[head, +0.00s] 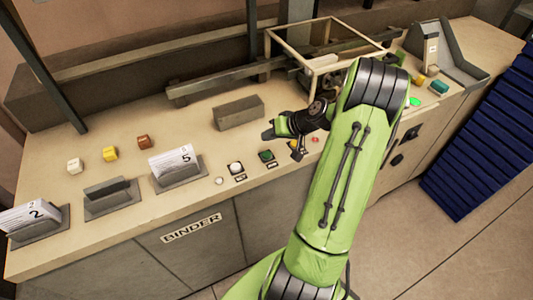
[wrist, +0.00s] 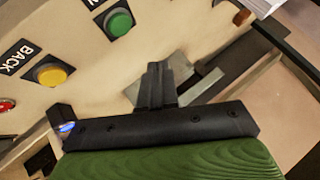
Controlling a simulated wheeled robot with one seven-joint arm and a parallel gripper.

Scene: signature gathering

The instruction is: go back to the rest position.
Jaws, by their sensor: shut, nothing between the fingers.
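My gripper (wrist: 157,82) shows in the wrist view with its two dark fingers together and nothing between them. In the head view my gripper (head: 268,134) is at the end of my bent green arm, over the bench top, and its fingertips are small and hard to make out. Part of the bench behind the arm is hidden.
The beige bench (head: 130,235) carries card holders, small blocks and a grey block (head: 238,112). A green button (wrist: 118,22) and a yellow button (wrist: 50,75) show in the wrist view. An open frame (head: 325,30) stands behind my arm. Floor (head: 420,250) is clear at right.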

